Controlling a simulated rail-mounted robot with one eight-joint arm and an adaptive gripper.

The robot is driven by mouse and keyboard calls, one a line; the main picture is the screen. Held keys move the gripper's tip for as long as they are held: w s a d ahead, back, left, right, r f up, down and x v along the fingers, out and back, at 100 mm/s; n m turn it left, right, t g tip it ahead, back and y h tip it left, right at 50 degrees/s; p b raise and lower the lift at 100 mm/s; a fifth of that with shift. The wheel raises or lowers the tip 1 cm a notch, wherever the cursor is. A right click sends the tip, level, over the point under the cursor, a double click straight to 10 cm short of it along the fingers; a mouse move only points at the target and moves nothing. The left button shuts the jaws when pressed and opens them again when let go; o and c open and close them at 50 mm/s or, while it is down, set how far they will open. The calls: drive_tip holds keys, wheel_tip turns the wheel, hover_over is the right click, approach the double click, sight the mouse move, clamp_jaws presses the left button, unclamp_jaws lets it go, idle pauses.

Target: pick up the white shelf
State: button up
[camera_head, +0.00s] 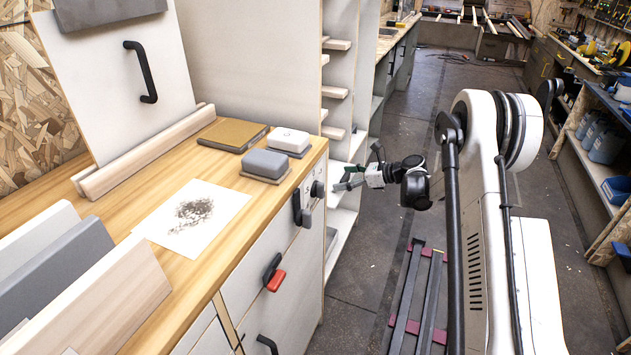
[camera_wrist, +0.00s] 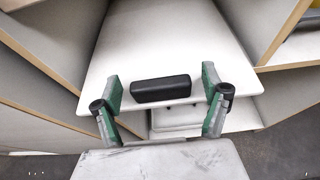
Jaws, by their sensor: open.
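In the wrist view a white shelf (camera_wrist: 165,40) lies between wooden-edged side walls, with a black handle (camera_wrist: 160,89) at its near edge. My gripper (camera_wrist: 161,84) is open, with one green-padded finger on each side of the handle. A gap shows between each finger and the handle's ends; I cannot tell the depth between them. In the head view my gripper (camera_head: 349,179) is at the front of the white shelving unit, past the end of the wooden counter. Which shelf it faces is hard to make out there.
Another white surface (camera_wrist: 175,118) lies below the shelf. The wooden counter (camera_head: 150,176) stands left of my arm, with a grey box (camera_head: 265,163), a white box (camera_head: 289,139) and a brown box (camera_head: 233,134). A dark red-ended rack (camera_head: 419,290) lies on the floor.

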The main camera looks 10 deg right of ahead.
drive_tip(key=c, duration=1.6)
drive_tip(key=shift+r, duration=0.1)
